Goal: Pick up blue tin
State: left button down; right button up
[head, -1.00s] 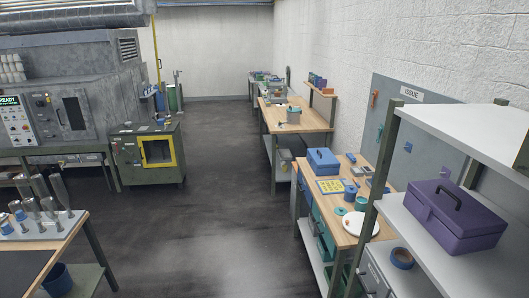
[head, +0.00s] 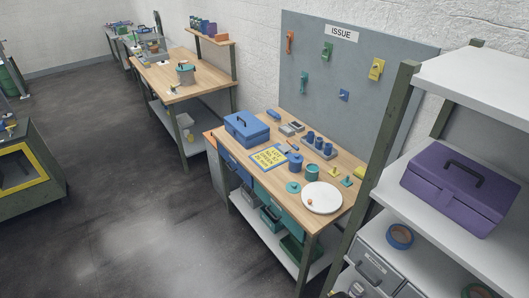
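A small blue cylindrical tin (head: 295,163) stands on the wooden top of the bench (head: 345,212) below the ISSUE board. It is beside a yellow sign card (head: 268,157) and a teal tin (head: 312,173). Several similar blue cylinders (head: 318,143) stand on a grey holder behind it. I cannot tell for certain which of these the task names. Neither of my grippers is in view.
A blue toolbox (head: 247,129) and a white round plate (head: 321,198) are on the bench. A shelf rack with a purple toolbox (head: 460,185) and a blue tape roll (head: 399,236) stands close on the right. The dark floor (head: 150,220) at left is clear.

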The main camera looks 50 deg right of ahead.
aim_at(293, 168)
jog(key=z, duration=0.1)
jog(key=i, duration=1.9)
jog(key=z, duration=0.75)
jog(key=i, duration=1.1)
jog(key=z, duration=1.85)
jog(key=i, duration=0.85)
jog(key=z, duration=0.65)
